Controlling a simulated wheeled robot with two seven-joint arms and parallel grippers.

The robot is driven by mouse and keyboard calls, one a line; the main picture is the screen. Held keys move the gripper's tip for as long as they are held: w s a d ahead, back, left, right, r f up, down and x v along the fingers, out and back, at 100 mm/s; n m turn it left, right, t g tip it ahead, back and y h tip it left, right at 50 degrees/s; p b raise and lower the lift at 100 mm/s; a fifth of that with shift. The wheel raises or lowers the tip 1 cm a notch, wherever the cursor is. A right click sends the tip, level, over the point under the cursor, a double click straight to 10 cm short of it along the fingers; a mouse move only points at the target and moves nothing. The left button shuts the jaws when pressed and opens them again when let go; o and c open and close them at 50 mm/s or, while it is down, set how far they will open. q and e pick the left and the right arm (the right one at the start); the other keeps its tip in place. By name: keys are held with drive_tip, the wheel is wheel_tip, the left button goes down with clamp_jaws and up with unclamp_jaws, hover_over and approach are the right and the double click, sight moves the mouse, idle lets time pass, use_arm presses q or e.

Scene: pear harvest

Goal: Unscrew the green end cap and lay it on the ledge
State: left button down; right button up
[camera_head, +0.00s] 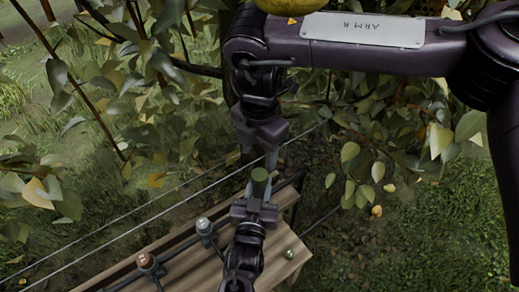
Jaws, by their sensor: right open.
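The green end cap (259,176) shows as a dark green cylinder above the far part of the wooden ledge (180,247). My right gripper (271,158) reaches down from above, with its tips just behind or beside the cap. It is open; I cannot tell whether a finger touches the cap. My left gripper (257,192) comes up from below, with its fingers around the cap's lower part. Its wrist hides what is beneath, so I cannot tell whether it grips the cap or a fitting under it.
A dark pipe along the ledge carries a grey-capped fitting (205,226) and a brown-capped fitting (146,261). A small greenish round thing (288,254) lies on the ledge at right. Bare planks surround it. Wires and leafy branches (350,160) cross nearby.

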sight(260, 174)
drive_tip(key=m, duration=0.6)
drive_tip(key=shift+m, duration=0.4)
drive_tip(key=m, duration=1.3)
drive_tip(key=shift+f+m, duration=0.3)
drive_tip(key=shift+f, duration=0.25)
drive_tip(key=shift+d+f, duration=0.1)
drive_tip(key=shift+f, duration=3.35)
